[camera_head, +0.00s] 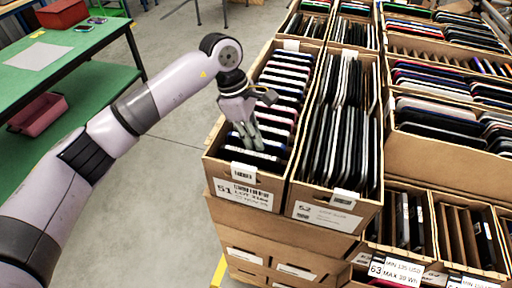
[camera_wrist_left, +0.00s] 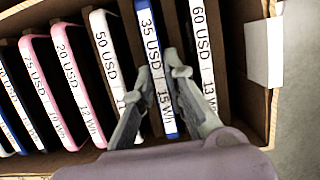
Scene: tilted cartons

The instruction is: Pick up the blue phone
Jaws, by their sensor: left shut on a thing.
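The blue phone (camera_wrist_left: 149,40) stands on edge in a slot of the carton, with a white label reading 35 USD and 15 Wh. My left gripper (camera_wrist_left: 162,75) has its two fingers on either side of this phone and is shut on it. In the head view my left gripper (camera_head: 254,143) reaches down into the front of carton 51 (camera_head: 243,192), and the phone between its fingers is too small to make out. The phone's lower part is hidden in the carton. My right gripper is not in view.
White-edged phones (camera_wrist_left: 200,40) and (camera_wrist_left: 104,45) stand close on both sides, with pink ones (camera_wrist_left: 75,70) further left. Carton 52 (camera_head: 325,213) full of dark phones adjoins on the right. A green table (camera_head: 60,50) stands at left; the floor between is clear.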

